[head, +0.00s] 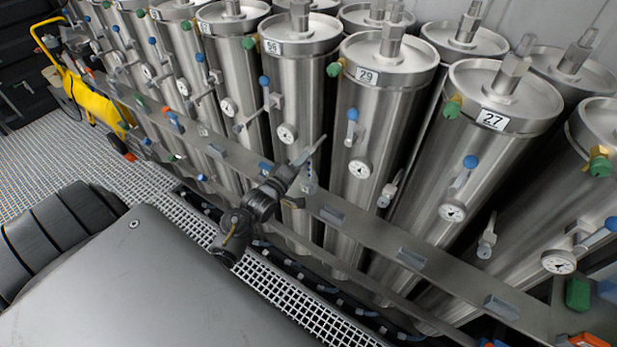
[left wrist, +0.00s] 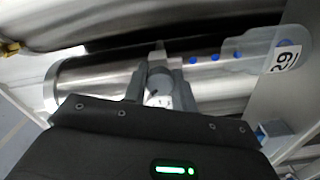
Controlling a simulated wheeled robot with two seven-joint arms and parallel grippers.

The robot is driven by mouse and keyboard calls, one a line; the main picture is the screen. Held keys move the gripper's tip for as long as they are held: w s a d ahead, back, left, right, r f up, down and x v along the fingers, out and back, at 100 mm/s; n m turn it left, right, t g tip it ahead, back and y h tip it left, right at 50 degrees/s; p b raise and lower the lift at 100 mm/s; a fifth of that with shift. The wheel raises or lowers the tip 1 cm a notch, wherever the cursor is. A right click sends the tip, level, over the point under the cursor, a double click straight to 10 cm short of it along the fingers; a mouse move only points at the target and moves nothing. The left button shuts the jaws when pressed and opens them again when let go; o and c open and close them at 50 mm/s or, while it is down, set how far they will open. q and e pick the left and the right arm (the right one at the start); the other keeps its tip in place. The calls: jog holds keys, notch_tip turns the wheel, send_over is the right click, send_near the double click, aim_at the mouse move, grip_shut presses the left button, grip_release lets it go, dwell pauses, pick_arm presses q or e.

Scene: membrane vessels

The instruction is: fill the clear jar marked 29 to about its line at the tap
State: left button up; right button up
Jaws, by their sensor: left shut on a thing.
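My left gripper (head: 304,165) reaches from the lower left over the rail, in front of the steel vessels. It is shut on a small clear jar (head: 309,182), seen just past its fingertips. In the left wrist view the fingers (left wrist: 160,95) close on a greyish see-through thing. A label 29 (left wrist: 285,60) also shows in the left wrist view.
The vessel marked 27 (head: 485,165) stands further right, with more vessels to the left. A steel rail (head: 375,230) with grey blocks runs across the front. Blue-handled valves stick out. A yellow cart (head: 92,95) is far left on the grating.

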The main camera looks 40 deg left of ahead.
pick_arm(q)
jog(key=shift+n, duration=0.4)
jog(key=shift+r+n+p, duration=0.25)
jog(key=shift+n+p, duration=0.65)
jog(key=shift+p, duration=0.35)
jog(key=shift+n+p, duration=0.4)
jog(key=shift+n, duration=0.1)
jog(key=shift+f+n+p, duration=0.15)
jog(key=shift+n+p, duration=0.25)
jog(key=shift+n, duration=0.2)
jog(key=shift+f, duration=0.1)
jog(key=shift+r+n+p, duration=0.25)
jog(key=shift+n+p, duration=0.75)
jog(key=shift+n, duration=0.1)
jog(key=shift+f+n+p, duration=0.1)
jog(key=shift+n+p, duration=0.4)
jog(key=shift+n, duration=0.3)
jog(key=shift+f+n, duration=0.15)
jog(key=shift+n, duration=0.15)
dwell(2.9)
